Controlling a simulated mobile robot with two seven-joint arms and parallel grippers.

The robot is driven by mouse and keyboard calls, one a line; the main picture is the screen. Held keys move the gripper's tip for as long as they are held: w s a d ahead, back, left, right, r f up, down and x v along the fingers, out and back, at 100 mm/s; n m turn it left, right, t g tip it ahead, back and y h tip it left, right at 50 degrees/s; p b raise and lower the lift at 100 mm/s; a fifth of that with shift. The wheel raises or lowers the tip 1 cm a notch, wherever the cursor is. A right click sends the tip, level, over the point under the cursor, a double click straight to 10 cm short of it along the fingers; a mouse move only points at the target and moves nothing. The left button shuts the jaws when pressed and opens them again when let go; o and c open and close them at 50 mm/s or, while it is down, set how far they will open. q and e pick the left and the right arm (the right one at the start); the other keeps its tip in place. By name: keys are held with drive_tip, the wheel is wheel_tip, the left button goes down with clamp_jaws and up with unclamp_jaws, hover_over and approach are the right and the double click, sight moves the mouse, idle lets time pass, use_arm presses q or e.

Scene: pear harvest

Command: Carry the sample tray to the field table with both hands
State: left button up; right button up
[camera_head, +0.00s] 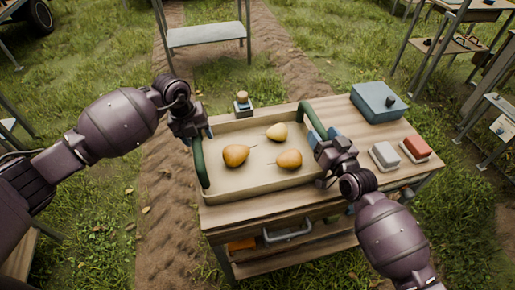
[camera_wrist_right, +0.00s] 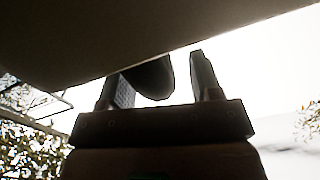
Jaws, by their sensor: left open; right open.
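The beige sample tray (camera_head: 240,183) sits on the wooden cart, with three yellow-orange pears (camera_head: 236,155) lying in it. It has a green handle on its left side (camera_head: 199,162) and another on its right (camera_head: 312,119). My left gripper (camera_head: 203,135) is open at the upper part of the left handle. My right gripper (camera_head: 319,139) is open at the right handle. In the right wrist view, a dark rounded bar, likely the handle (camera_wrist_right: 153,78), shows between the two open fingers (camera_wrist_right: 160,88). Whether either gripper touches its handle I cannot tell.
On the cart (camera_head: 225,217) stand a blue box (camera_head: 377,101), a white block (camera_head: 384,155), a red block (camera_head: 415,148) and a small jar (camera_head: 243,104) behind the tray. A grey metal table (camera_head: 206,35) stands beyond. Grass and a dirt track lie between.

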use_arm(q)
clamp_jaws()
use_arm(e)
clamp_jaws()
